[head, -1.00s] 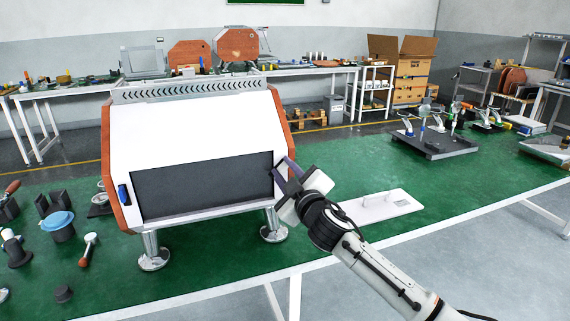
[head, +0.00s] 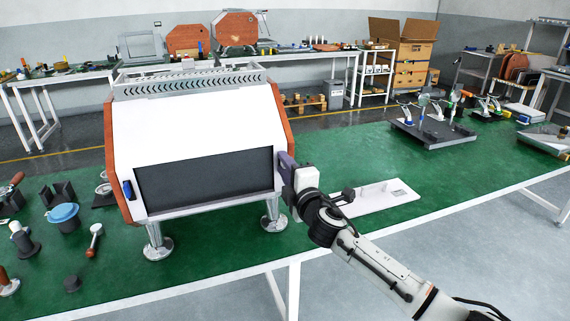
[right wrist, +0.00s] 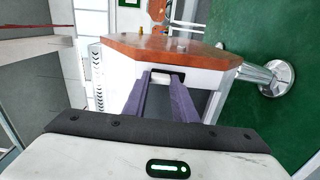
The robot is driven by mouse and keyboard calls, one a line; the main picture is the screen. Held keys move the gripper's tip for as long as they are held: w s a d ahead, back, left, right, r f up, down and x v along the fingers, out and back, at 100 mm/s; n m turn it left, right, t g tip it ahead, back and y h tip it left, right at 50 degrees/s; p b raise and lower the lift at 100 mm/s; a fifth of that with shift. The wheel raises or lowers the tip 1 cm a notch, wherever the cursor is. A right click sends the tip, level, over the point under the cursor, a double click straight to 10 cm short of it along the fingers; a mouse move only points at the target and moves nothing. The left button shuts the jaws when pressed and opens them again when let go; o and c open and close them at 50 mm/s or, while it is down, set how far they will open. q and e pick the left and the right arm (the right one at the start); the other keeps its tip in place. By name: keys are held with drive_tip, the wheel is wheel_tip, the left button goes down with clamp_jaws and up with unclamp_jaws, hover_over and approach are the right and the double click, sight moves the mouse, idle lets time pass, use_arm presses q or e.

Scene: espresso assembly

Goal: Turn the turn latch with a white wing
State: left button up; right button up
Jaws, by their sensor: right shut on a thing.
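The espresso machine body (head: 195,125) has a white front, a dark panel (head: 205,180) and wood-brown sides. My right gripper (head: 285,168) is at the right edge of the front, beside the dark panel. In the right wrist view, its two purple fingers (right wrist: 166,82) reach to a dark-edged fitting (right wrist: 166,70) on the machine. The gripper is shut on the turn latch there; its white wing is mostly hidden between the fingers. Another latch, with a blue wing (head: 127,189), sits at the left edge of the front. My left gripper is not in view.
The machine stands on metal feet (head: 274,218) on a green bench (head: 340,165). A white plate (head: 375,198) lies right of it, behind my right arm. Loose parts, including a blue-topped cup (head: 63,216), lie at left. A dark stand (head: 432,135) is farther right.

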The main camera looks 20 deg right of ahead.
drive_tip(key=shift+n, duration=0.3)
drive_tip(key=o, duration=1)
drive_tip(key=shift+o, duration=0.2)
drive_tip(key=shift+s, duration=0.15)
drive_tip(key=s, duration=1)
drive_tip(key=shift+d, duration=0.2)
drive_tip(key=shift+f, duration=0.1)
